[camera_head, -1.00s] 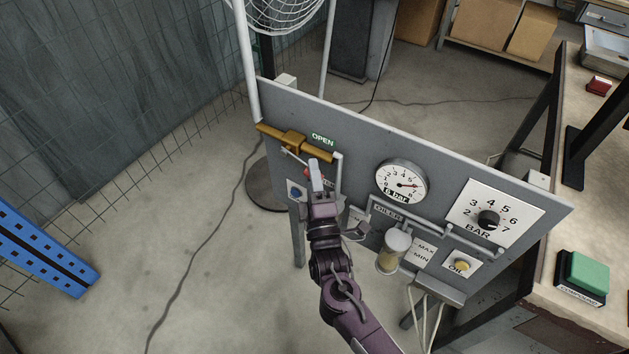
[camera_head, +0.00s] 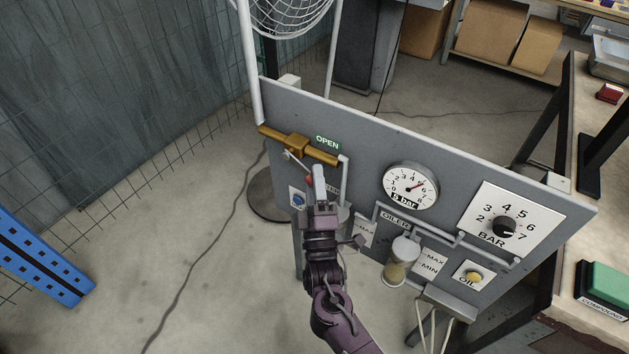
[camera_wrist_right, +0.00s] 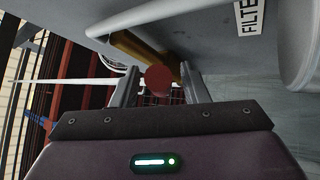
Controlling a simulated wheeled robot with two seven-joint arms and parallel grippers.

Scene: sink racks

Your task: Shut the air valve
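The air valve (camera_head: 297,146) is a brass-coloured body on a pipe at the upper left of the grey panel, beside a green "OPEN" label (camera_head: 327,142). Its thin lever slopes down and right to a red knob (camera_head: 309,181). My right gripper (camera_head: 319,180) is at the knob, its finger just right of it in the head view. In the right wrist view the two fingers of my right gripper (camera_wrist_right: 160,88) stand apart, with the red knob (camera_wrist_right: 158,79) showing between them. I cannot tell whether a finger touches it. My left gripper is out of view.
The panel (camera_head: 400,143) also carries a pressure gauge (camera_head: 410,185), a regulator knob (camera_head: 504,227), an oiler cup (camera_head: 401,262) and a yellow oil button (camera_head: 474,277). A workbench stands at the right. Free floor lies left of the panel.

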